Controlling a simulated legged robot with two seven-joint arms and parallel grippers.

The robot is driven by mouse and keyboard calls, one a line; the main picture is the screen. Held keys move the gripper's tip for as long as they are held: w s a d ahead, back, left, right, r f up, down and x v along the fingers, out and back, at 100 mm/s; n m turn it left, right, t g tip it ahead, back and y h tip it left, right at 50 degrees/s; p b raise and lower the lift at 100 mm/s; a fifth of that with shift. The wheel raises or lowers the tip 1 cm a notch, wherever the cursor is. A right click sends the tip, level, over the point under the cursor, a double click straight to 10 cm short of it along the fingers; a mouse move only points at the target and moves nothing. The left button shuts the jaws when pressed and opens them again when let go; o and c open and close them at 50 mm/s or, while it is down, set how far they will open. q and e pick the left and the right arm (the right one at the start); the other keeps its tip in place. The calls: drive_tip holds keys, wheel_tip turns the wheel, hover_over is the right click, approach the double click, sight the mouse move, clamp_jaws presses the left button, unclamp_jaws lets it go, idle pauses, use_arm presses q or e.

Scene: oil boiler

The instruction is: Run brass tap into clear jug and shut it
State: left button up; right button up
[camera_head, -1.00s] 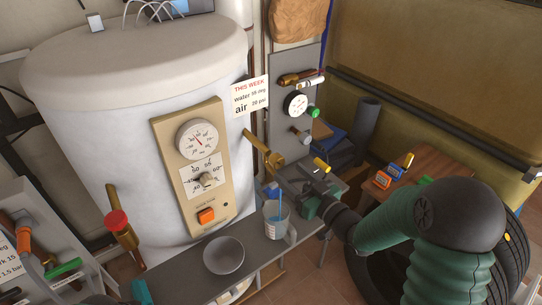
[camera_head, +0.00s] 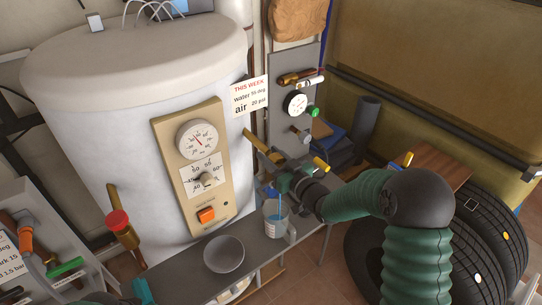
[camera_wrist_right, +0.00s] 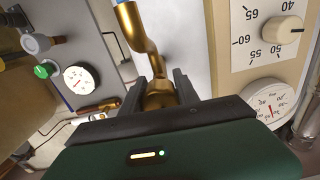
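The brass tap (camera_head: 260,148) sticks out from the side of the white boiler. It also shows in the right wrist view (camera_wrist_right: 148,45), with blue at one end. The clear jug (camera_head: 276,228) stands upright on the grey bench below it. A thin blue stream runs down into the jug; I cannot tell its fill level. My right gripper (camera_head: 280,168) is at the tap. In the right wrist view its two fingers (camera_wrist_right: 160,88) lie on either side of the tap's brass body; whether they press on it is unclear.
A grey bowl (camera_head: 224,254) sits left of the jug on the bench (camera_head: 185,272). A red-capped brass valve (camera_head: 119,222) stands farther left. A grey panel with a gauge (camera_head: 295,104) is behind my right gripper. Tyres (camera_head: 483,225) stand at the right.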

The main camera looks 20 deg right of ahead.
clamp_jaws()
drive_tip(key=shift+m, duration=0.4)
drive_tip(key=m+p, duration=0.2)
drive_tip(key=m, duration=0.2)
drive_tip(key=shift+r, duration=0.15)
drive_tip(key=shift+m+p, duration=1.05)
drive_tip(key=shift+m, duration=0.85)
drive_tip(key=shift+o, duration=2)
unclamp_jaws()
drive_tip(key=o, duration=0.3)
drive_tip(key=shift+d, duration=0.15)
